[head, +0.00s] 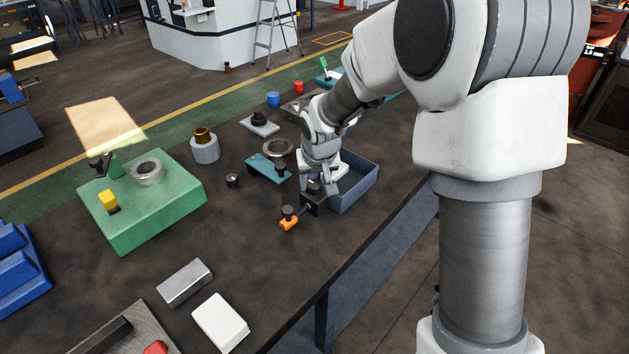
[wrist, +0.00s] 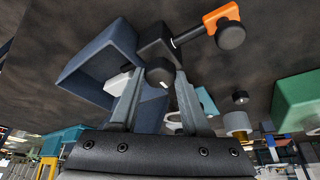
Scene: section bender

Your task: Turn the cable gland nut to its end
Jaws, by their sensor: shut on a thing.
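A dark round nut (wrist: 158,70) with a small white mark sits on the face of a black box (wrist: 155,40), and I take it for the cable gland nut. My gripper (wrist: 161,82) is shut on it, with one finger on either side in the wrist view. In the head view my gripper (head: 318,187) points down at the black box (head: 313,203), and the nut is hidden. A thin rod runs from the box to an orange piece (head: 288,224) with a black knob, which also shows in the wrist view (wrist: 221,16).
A blue-grey open tray (head: 362,186) stands close beside the box and my gripper. A teal block (head: 262,168) with a grey ring lies to the left. A green block (head: 150,215) is farther left. The bench front edge is to the right. Bare bench lies in front of the orange piece.

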